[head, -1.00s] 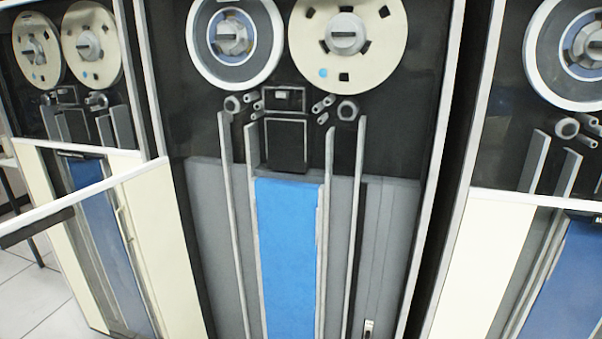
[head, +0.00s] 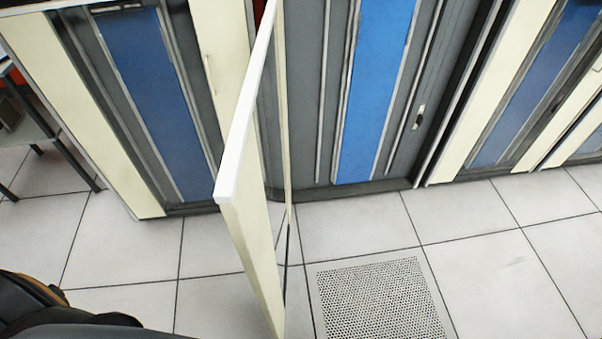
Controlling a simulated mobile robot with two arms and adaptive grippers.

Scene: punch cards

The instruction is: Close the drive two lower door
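The lower door (head: 255,240) of the middle drive stands open. It is a cream panel with a white top edge, swung out from the left side of the drive and seen almost edge-on. The drive's exposed lower front (head: 310,110) is grey, with a blue strip (head: 380,85) down its middle and a small latch-like fitting (head: 419,117) on its right side. I take this drive for drive two; no label shows. The door's free edge points towards me, out over the floor. No gripper is in view.
Neighbouring drives at left (head: 150,90) and right (head: 530,90) have their lower doors shut. The tiled floor (head: 480,270) is clear right of the open door, with a perforated tile (head: 380,300). A dark table (head: 40,130) stands at far left. Dark parts of mine show bottom left.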

